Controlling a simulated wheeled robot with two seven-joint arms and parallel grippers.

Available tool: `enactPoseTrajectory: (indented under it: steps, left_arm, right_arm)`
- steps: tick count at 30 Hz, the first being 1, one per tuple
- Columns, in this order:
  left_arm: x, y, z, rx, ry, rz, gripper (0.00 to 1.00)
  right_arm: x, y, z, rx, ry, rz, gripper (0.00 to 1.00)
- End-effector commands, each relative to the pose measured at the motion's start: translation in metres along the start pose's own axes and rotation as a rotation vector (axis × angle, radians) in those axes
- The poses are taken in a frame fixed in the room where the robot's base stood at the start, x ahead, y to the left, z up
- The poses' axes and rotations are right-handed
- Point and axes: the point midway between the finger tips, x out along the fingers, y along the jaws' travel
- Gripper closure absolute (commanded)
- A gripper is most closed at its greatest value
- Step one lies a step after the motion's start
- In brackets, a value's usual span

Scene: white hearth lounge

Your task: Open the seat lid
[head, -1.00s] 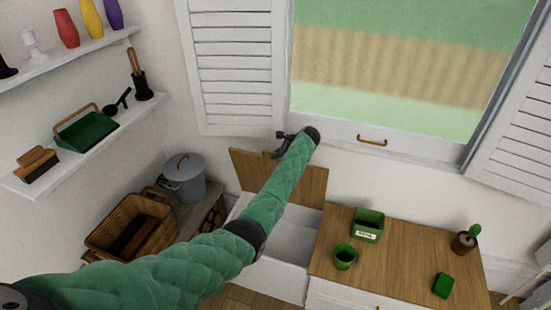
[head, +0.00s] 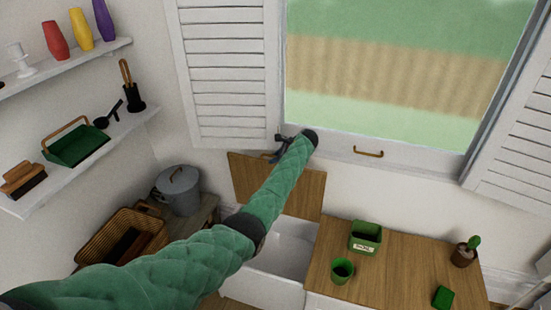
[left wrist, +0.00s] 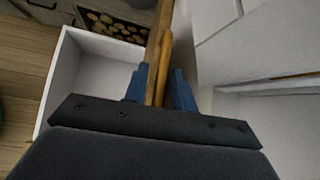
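The wooden seat lid (head: 250,180) stands raised, near upright, at the back of the white bench, below the window. Under it the white storage box (head: 283,250) of the seat is open, and its visible inside looks empty. My left gripper (head: 282,150) is at the lid's upper edge; my green-sleeved arm hides part of the lid. In the left wrist view the two blue fingers (left wrist: 160,92) lie close on both sides of a wooden strip of the lid (left wrist: 158,58), seen nearly edge-on. My right gripper is not in view.
Right of the opening, a wooden bench top (head: 400,265) holds a labelled green tin (head: 365,238), a green cup (head: 342,271), a potted cactus (head: 463,254) and a green block (head: 442,297). A wicker basket (head: 120,238) and grey lidded pot (head: 177,190) stand left.

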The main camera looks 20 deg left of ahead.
Motion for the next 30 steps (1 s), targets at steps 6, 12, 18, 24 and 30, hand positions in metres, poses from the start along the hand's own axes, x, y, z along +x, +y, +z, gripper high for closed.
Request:
enactPoseTrajectory:
  steps: [6,12,18,24,30]
  left_arm:
    - [0.000,0.000,0.000,0.000,0.000,0.000,0.68]
    - [-0.006,-0.001,-0.001,-0.001,0.000,-0.002,0.68]
    - [-0.032,0.000,-0.002,-0.002,0.000,-0.002,0.68]
    - [-0.061,-0.001,-0.002,-0.001,0.000,-0.001,0.68]
    - [-0.076,0.000,-0.001,0.000,0.000,0.000,0.68]
  right_arm:
    - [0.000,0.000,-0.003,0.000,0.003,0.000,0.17]
    - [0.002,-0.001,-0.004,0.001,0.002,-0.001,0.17]
    - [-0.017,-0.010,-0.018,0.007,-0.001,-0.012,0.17]
    - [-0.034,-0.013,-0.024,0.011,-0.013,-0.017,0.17]
    - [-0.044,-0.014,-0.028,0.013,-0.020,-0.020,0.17]
